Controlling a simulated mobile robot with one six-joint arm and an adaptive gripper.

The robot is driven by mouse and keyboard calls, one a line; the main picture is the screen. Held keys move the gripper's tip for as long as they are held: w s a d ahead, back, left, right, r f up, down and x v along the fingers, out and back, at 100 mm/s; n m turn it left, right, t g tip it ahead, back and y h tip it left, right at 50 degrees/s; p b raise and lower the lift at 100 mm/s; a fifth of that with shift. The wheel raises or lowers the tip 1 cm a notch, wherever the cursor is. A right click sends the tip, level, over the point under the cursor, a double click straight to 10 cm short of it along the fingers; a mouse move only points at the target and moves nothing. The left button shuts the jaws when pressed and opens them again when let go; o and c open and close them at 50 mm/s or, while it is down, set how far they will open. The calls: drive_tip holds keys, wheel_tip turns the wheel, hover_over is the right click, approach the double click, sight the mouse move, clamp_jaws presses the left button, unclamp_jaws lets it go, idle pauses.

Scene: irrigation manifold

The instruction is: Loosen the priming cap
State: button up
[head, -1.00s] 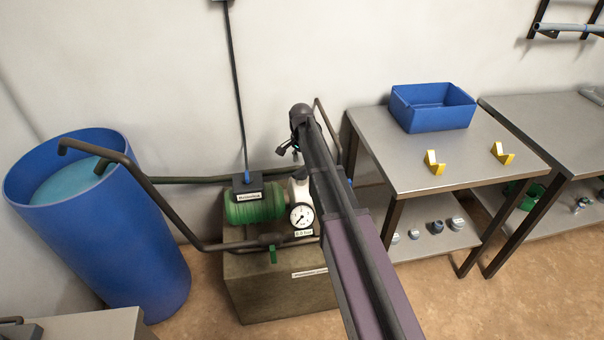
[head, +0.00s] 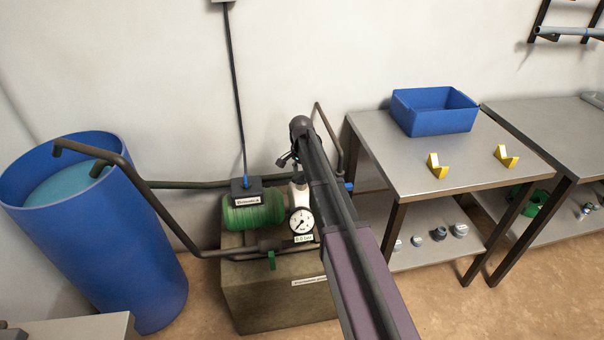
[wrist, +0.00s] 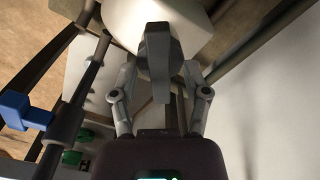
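The priming cap, a grey piece with a long flat bar, shows in the wrist view (wrist: 157,65) on the white pump body (wrist: 190,12). My gripper (wrist: 160,68) has its two fingers spread on either side of the cap; they look close to it, with no clear grip on it. In the head view my gripper (head: 287,160) hangs just above the white pump body (head: 299,192), and my arm hides the cap there. The pump has a green motor (head: 254,215) and a round gauge (head: 301,221) with a label reading 0.0 bar.
A blue water barrel (head: 105,240) stands left, with a dark pipe (head: 165,215) running to the pump. A blue handle shows in the wrist view (wrist: 25,110). A steel table (head: 390,150) with a blue bin (head: 433,112) stands right.

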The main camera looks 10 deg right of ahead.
clamp_jaws()
drive_tip(key=shift+d, duration=0.15)
drive_tip(key=shift+n, duration=0.4)
drive_tip(key=n, duration=1)
drive_tip(key=shift+s+n, duration=0.1)
drive_tip(key=shift+n, duration=0.2)
